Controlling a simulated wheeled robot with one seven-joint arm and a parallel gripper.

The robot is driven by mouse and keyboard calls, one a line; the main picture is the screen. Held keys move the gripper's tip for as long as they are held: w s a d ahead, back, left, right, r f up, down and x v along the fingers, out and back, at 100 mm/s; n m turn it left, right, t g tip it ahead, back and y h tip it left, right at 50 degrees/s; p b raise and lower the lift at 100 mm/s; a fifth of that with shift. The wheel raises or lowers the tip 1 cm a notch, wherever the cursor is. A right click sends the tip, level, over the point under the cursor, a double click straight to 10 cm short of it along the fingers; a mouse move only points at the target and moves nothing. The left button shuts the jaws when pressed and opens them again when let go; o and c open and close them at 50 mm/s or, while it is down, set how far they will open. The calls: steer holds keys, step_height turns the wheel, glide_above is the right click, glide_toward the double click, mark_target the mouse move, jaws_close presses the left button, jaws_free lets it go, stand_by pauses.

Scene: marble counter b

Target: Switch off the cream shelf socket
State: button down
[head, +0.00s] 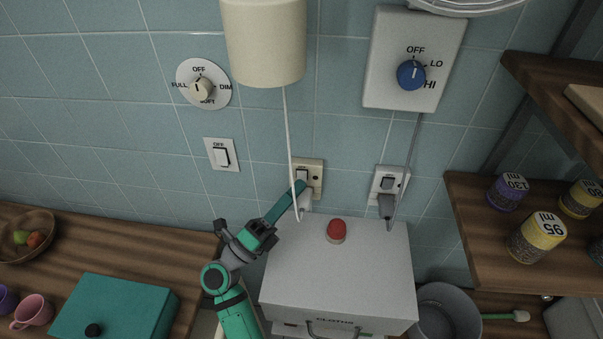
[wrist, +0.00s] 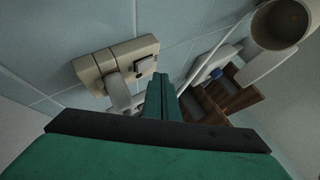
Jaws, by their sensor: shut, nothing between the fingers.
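The cream socket (head: 316,168) is on the blue tiled wall, just above the grey cabinet. Its switch (head: 302,174) is at upper left, and a pale plug (head: 306,202) sits below, partly hidden by my gripper. In the wrist view the cream socket (wrist: 103,63) shows at left with its small rocker (wrist: 146,65) and the plug (wrist: 118,92). My gripper (head: 300,187) is shut and empty, its tips in front of the socket's lower left part. In the wrist view the closed fingers (wrist: 160,82) point up beside the socket's rocker. I cannot tell whether they touch it.
A white cord hangs from the cream lamp shade (head: 265,42) past the socket's left edge. A white socket (head: 389,181) with a grey plug is to the right. A wall switch (head: 221,155) is at left.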

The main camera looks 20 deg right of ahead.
steer(key=shift+a, duration=0.1)
steer(key=s, duration=0.1)
steer(key=s+a, duration=0.1)
steer(key=s, duration=0.2)
steer(key=shift+s+a+f, duration=0.3)
steer(key=shift+s+a, duration=0.05)
steer(key=shift+a, duration=0.05)
steer(key=shift+w, duration=0.1)
stand_by(0.4)
